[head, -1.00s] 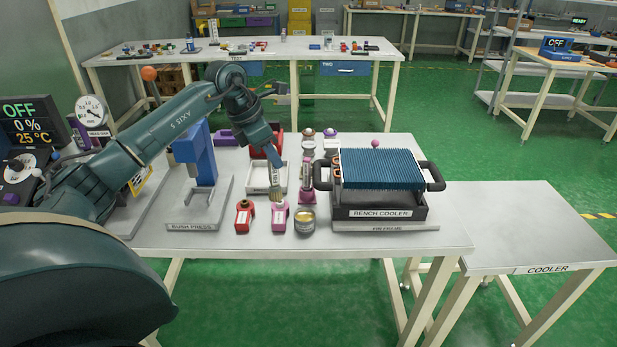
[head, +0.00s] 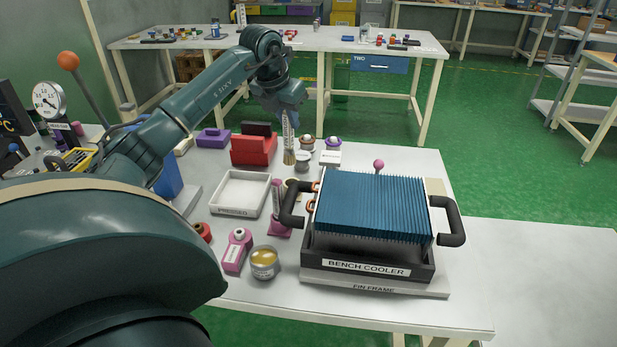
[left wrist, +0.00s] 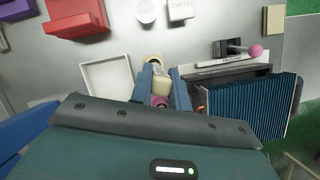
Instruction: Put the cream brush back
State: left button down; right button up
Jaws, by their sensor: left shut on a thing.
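My left gripper (head: 287,112) is shut on the cream brush (head: 289,140), which hangs bristles down in the head view. Its tip appears in front of the small round items at the back of the bench; its exact height above the bench is hard to tell. In the left wrist view the cream handle (left wrist: 161,86) sits between the two blue fingers (left wrist: 163,90). A pink stand (head: 280,227) with an upright pink piece is nearer the front. It is unclear which holder belongs to the brush. My right gripper is not in view.
The bench cooler (head: 368,268) with blue fins and black handles stands at right. A white tray (head: 243,212), a red block (head: 253,151), a pink labelled item (head: 236,258) and an open tin (head: 264,263) crowd the bench. The lower table (head: 550,275) at right is clear.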

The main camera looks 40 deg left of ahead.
aim_at(289, 149)
pick_arm(q)
jog(key=shift+w+f, duration=0.25)
jog(key=shift+f, duration=0.05)
notch_tip(289, 149, down, 5)
jog(key=shift+s+f, duration=0.1)
jog(key=shift+s, duration=0.05)
notch_tip(289, 149, down, 4)
jog(key=shift+f, duration=0.1)
jog(key=shift+f, duration=0.15)
jog(key=c, duration=1.3)
grip_release()
jog(key=shift+c, duration=0.2)
